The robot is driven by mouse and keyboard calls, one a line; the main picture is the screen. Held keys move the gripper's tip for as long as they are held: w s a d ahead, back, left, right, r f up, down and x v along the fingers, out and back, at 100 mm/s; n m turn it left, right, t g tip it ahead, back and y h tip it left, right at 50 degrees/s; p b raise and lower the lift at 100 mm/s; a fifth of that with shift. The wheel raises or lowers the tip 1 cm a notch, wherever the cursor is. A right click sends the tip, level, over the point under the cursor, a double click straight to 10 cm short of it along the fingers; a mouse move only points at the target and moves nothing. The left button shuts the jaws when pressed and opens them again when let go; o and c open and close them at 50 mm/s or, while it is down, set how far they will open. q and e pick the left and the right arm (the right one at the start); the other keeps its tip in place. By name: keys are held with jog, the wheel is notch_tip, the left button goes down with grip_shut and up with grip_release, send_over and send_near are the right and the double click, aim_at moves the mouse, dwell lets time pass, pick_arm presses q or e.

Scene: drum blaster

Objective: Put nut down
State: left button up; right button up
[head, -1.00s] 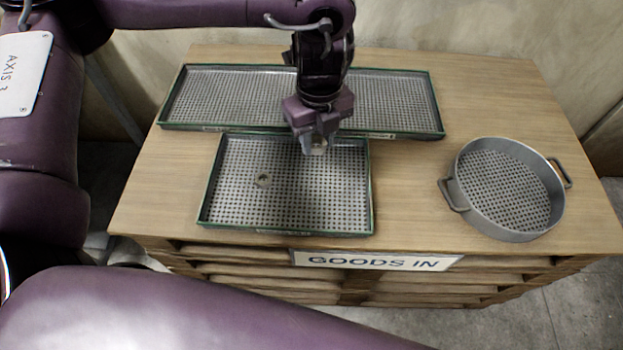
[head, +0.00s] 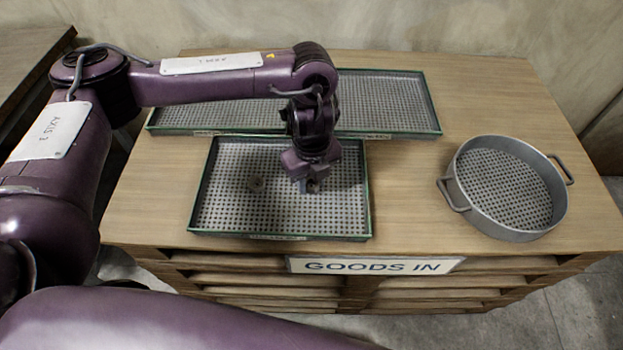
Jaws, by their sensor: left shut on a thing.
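My left gripper (head: 311,184) points down over the right half of the smaller green-rimmed perforated tray (head: 225,212). It is shut on a small nut (head: 314,188), which is mostly hidden by the fingers. The held nut is low, close to the tray floor; I cannot tell if it touches. My right gripper is not in view.
A long green-rimmed perforated tray (head: 395,105) lies behind, partly covered by my left arm. A round grey perforated pan (head: 510,190) with two handles stands at the right. The wooden tabletop (head: 410,190) is clear between tray and pan. A GOODS IN sign (head: 375,265) is on the front edge.

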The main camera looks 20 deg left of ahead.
aim_at(312, 184)
pick_arm(q)
jog(key=shift+f, duration=0.1)
jog(key=o, duration=1)
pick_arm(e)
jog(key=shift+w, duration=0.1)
pick_arm(q)
jog(key=shift+r, duration=0.5)
notch_tip(312, 184, up, 5)
jog(key=shift+r+p, duration=0.1)
jog(key=shift+p, duration=0.75)
notch_tip(312, 184, up, 6)
jog(key=shift+p, duration=0.45)
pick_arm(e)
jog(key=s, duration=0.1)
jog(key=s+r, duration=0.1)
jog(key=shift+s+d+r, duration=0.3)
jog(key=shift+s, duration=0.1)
